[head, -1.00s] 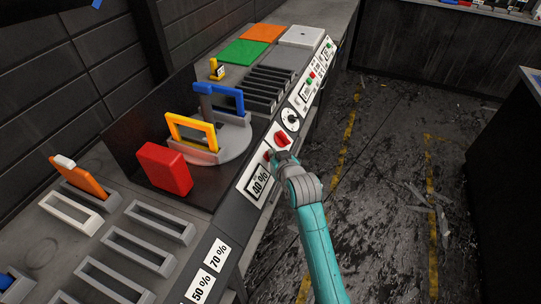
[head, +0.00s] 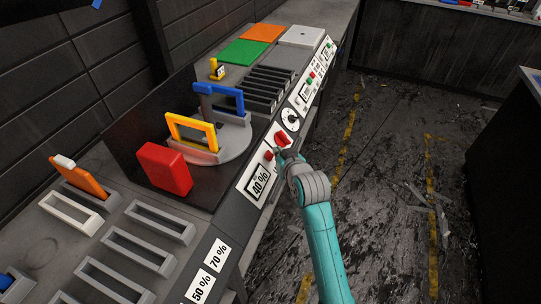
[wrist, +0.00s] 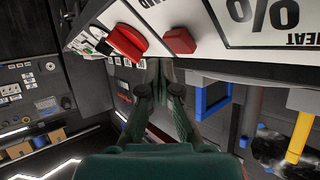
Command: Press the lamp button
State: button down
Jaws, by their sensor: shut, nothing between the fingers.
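The front control panel carries a red square button (head: 268,155), partly labelled in print that is cut off in the wrist view; it also shows in the wrist view (wrist: 179,41). I cannot read for certain that it is the lamp button. A red rotary knob (head: 282,139) sits beside it, also in the wrist view (wrist: 128,42). My gripper (head: 281,153) is shut and empty, just in front of the panel, right of the button. In the wrist view, the fingertips of my gripper (wrist: 160,66) lie below and between knob and button, apparently apart from both.
A 40% display (head: 261,183) adjoins the button. On the bench behind, a turntable (head: 235,140) holds yellow and blue frames, with a red block (head: 165,168) to its left. Grey slotted racks (head: 148,236) stand at front left.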

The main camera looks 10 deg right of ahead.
jog(key=shift+s+d+r, duration=0.5)
jog(key=shift+d+r, duration=0.15)
jog(key=shift+r, duration=0.15)
jog(key=shift+s+d+r, duration=0.45)
jog(key=shift+d+r, duration=0.15)
jog(key=shift+r, duration=0.15)
jog(key=s+f+h, duration=0.1)
jog(key=s+f, duration=0.6)
jog(key=s, duration=0.6)
jog(key=s+f, duration=0.7)
jog(key=s, duration=0.6)
jog(key=s+r, duration=0.4)
jog(key=s, duration=0.9)
jog(key=s+a+r+t, duration=0.1)
jog(key=s+r, duration=0.3)
jog(key=s, duration=0.9)
jog(key=shift+a+r, duration=0.15)
jog(key=shift+a, duration=0.05)
